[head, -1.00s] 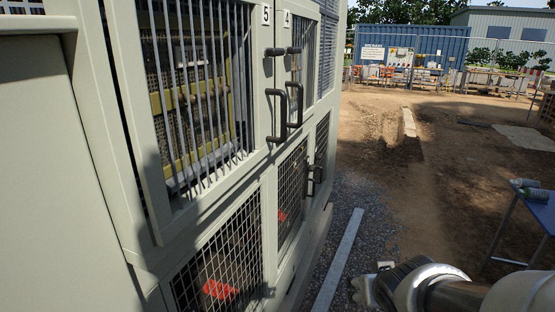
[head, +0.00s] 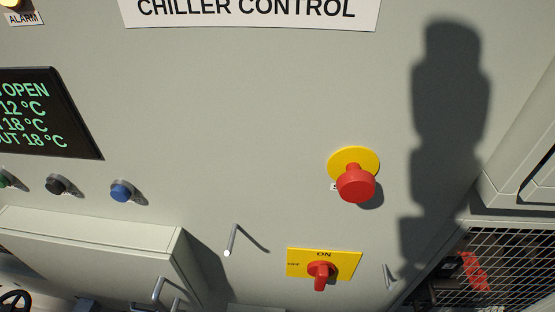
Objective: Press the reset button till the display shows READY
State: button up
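In the head view, a grey control panel fills the picture under a "CHILLER CONTROL" sign (head: 250,10). A dark display (head: 45,115) is cut off at the left edge; its green text reads "OPEN" and several °C values, among them 12 and 18. Below it are a blue button (head: 122,191), a black button (head: 57,185) and a green button (head: 3,180), partly cut off. Their labels are too small to read, so I cannot tell which is reset. My gripper is not in view.
A red mushroom button (head: 356,184) on a yellow disc sticks out at the right. A red rotary switch (head: 319,273) on a yellow plate points to ON. An alarm lamp (head: 12,3) is at top left. A grey box (head: 90,240) juts out below the buttons.

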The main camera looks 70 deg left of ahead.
aim_at(120, 193)
jog(key=u, duration=3.3)
